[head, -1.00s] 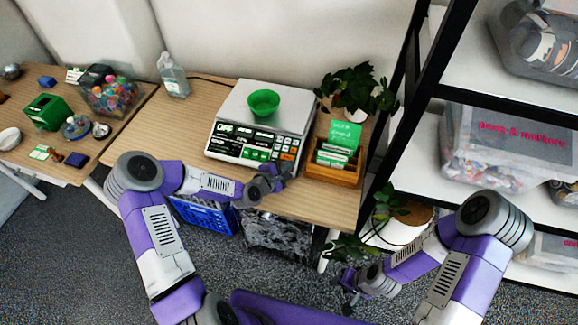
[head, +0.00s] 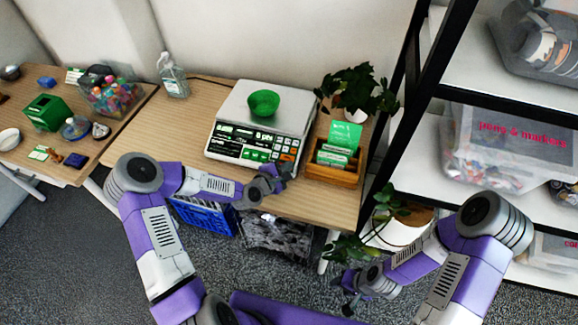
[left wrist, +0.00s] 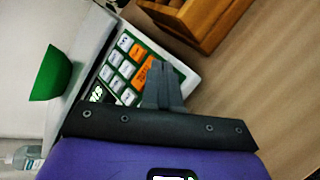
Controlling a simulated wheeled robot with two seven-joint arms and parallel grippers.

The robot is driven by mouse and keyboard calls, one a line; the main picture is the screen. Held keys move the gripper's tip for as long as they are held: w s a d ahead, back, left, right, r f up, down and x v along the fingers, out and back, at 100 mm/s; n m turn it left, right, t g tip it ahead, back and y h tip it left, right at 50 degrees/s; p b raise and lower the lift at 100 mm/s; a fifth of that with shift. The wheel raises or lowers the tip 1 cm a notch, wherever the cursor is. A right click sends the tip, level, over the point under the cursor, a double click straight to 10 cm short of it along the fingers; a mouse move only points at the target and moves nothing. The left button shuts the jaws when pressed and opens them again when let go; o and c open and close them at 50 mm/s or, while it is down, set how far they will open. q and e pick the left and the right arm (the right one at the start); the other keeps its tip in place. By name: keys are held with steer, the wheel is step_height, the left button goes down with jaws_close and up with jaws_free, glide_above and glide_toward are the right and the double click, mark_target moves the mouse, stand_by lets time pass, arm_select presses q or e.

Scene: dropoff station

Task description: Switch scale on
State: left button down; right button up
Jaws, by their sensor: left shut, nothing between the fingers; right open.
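The scale (head: 291,112) stands on the wooden table, a white and green body with a grey top plate. A green bowl (head: 264,103) sits on the plate. The scale's front display is lit and reads something like "0 pts". My left gripper (head: 284,172) is shut and empty at the right end of the front keypad. In the left wrist view its closed fingers (left wrist: 163,82) are right by the orange key (left wrist: 143,72) and cover part of the keypad; I cannot tell whether they touch it. My right gripper (head: 348,300) is open and low, off the table in front of the shelf.
A wooden box (head: 333,172) with green cards stands just right of the scale, with a potted plant (head: 358,90) behind it. A dispenser bottle (head: 173,76) stands at the back left. The table left of the scale is clear. A black-framed shelf (head: 425,75) rises at the right.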

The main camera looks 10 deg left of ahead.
arm_select(q)
steer(key=shift+s+r+p, duration=0.25)
steer(key=shift+r+p, duration=0.05)
steer(key=shift+r, duration=0.3)
steer(key=r+p, duration=0.1)
steer(key=s+r+p, duration=0.1)
steer(key=r, duration=0.1)
steer(key=s+r+p, duration=0.1)
steer(key=shift+r+p, duration=0.25)
steer(key=shift+p, duration=0.1)
stand_by(0.6)
